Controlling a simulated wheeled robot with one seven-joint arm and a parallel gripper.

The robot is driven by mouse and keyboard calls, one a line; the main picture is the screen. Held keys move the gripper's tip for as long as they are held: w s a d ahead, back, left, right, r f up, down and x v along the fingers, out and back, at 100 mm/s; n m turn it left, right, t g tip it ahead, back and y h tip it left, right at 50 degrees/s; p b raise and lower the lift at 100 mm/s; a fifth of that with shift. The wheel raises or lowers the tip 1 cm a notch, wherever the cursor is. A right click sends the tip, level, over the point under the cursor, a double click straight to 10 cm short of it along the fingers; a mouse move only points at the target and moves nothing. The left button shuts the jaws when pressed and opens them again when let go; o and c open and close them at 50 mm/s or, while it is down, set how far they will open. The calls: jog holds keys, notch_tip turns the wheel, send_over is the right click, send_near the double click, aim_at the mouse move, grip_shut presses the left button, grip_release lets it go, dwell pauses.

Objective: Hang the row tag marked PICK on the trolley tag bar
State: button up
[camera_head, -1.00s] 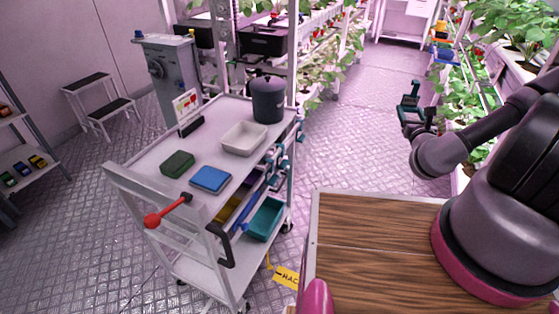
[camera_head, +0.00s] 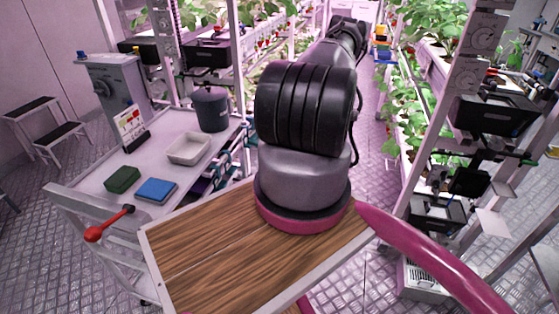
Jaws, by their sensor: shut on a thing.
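The white trolley (camera_head: 100,184) stands at the left, beside my wooden deck. Teal and blue pieces (camera_head: 236,160) show along its right side, partly hidden by my arm and deck. I cannot tell which part is the tag bar. My arm reaches away up the aisle, and its thick black and grey links cover the far end. My gripper is hidden behind them, and so is anything in it. I cannot make out a row tag marked PICK.
On the trolley top are a dark lidded pot (camera_head: 211,110), a white tray (camera_head: 189,160), a green box (camera_head: 122,179), a blue box (camera_head: 157,190) and a card stand (camera_head: 131,130). A red-knobbed lever (camera_head: 94,233) sticks out in front. Plant racks (camera_head: 405,110) line the right.

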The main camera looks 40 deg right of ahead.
jog(key=s+d+f+n+g+y, duration=0.2)
jog(key=s+d+f+y, duration=0.1)
jog(key=s+d+f, duration=0.2)
notch_tip(320, 180, down, 2)
jog(key=s, duration=0.2)
jog(key=shift+s+d+f, duration=0.15)
jog(key=shift+s+f, duration=0.05)
jog(key=shift+s, duration=0.1)
jog(key=shift+x, duration=7.9)
jog(key=shift+f, duration=0.15)
jog(key=shift+c, duration=0.7)
jog(key=shift+f, duration=0.5)
jog(key=o, duration=1.5)
jog(key=shift+c, duration=0.2)
